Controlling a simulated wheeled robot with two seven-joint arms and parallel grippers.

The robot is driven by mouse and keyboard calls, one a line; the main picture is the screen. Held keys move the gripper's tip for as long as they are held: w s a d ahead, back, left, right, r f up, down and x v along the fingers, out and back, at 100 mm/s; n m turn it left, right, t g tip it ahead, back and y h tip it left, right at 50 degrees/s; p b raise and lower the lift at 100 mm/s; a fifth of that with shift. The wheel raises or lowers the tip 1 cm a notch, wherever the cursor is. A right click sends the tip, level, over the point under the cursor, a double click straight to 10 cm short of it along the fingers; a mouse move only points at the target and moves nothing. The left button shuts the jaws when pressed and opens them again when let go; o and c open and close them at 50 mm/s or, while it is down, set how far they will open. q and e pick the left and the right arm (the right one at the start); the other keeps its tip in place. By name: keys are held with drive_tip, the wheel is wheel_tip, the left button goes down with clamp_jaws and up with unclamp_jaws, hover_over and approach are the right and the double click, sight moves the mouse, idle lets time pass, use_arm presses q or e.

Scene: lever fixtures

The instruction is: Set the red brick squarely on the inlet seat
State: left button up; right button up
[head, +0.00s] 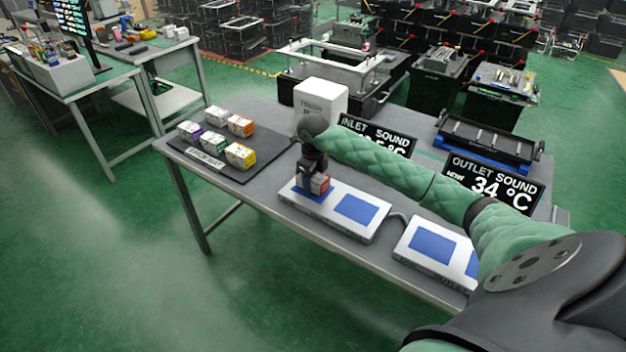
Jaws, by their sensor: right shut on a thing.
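The gripper hides part of the brick. The white plate (330,222) has a second blue square (357,208), which is bare. The inlet sign (388,141) stands behind the plate, partly hidden by my green-sleeved right arm. My left gripper is not in view.
A dark mat (205,170) with several coloured bricks lies on the left of the table. A white box (325,98) stands behind the gripper. Another white plate (420,259) with blue squares lies to the right, before the outlet sign (493,183). A black tray (490,140) sits at the back.

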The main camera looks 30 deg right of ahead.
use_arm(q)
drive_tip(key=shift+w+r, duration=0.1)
use_arm(e)
drive_tip(key=shift+f, duration=0.1)
drive_tip(key=o, duration=1.2)
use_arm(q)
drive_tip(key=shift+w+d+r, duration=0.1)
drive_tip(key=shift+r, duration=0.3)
use_arm(e)
drive_tip(key=shift+r, duration=0.2)
wheel_tip(320, 180, up, 5)
drive_tip(key=shift+f+b, duration=0.1)
drive_tip(key=shift+b, duration=1)
wheel_tip(320, 180, up, 6)
drive_tip(key=shift+r+b, duration=0.1)
drive_tip(key=shift+b, duration=0.85)
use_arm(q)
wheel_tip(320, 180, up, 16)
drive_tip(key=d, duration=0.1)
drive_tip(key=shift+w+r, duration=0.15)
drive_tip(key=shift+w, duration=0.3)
use_arm(e)
drive_tip(key=shift+r, duration=0.45)
